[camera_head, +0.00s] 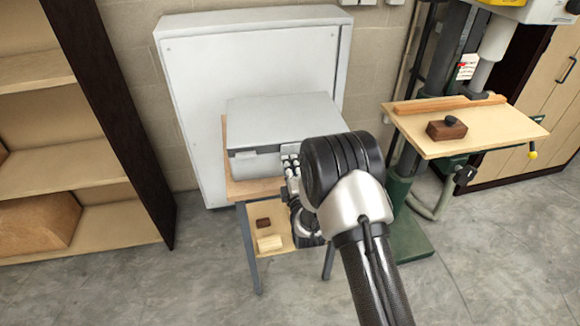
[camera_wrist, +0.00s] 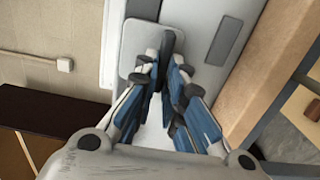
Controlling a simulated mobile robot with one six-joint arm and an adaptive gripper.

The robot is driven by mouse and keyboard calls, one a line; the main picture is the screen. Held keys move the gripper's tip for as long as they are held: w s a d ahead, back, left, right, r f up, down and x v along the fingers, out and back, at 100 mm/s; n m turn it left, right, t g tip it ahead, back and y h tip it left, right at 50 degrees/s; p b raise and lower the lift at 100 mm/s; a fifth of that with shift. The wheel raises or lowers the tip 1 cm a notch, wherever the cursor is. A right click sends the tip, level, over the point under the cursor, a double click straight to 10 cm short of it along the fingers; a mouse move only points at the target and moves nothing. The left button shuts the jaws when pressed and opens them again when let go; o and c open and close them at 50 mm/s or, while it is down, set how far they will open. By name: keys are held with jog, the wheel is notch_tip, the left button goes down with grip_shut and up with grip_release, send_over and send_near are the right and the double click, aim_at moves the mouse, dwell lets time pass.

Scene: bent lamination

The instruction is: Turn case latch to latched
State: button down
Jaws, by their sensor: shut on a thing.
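The case (camera_head: 275,115) is a light grey box with its lid down, standing on a small wooden-topped stand. My gripper (camera_head: 291,166) is at the front of the case, partly hidden behind my own wrist in the head view. In the wrist view my gripper's blue-padded fingers (camera_wrist: 166,66) are closed around a dark upright latch tab (camera_wrist: 167,42). The tab stands on a light grey rounded plate (camera_wrist: 137,45) on the case front. The latch is hidden in the head view. Its exact turn angle is hard to tell.
A dark handle (camera_wrist: 224,41) sits beside the latch plate. A white cabinet (camera_head: 255,55) is behind, a drill press table (camera_head: 470,125) at right and shelving (camera_head: 75,130) at left. Floor in front is clear.

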dwell(0.4)
jog(key=c, duration=1.7)
grip_release()
jog(key=v, duration=1.2)
jog(key=shift+r, duration=0.1)
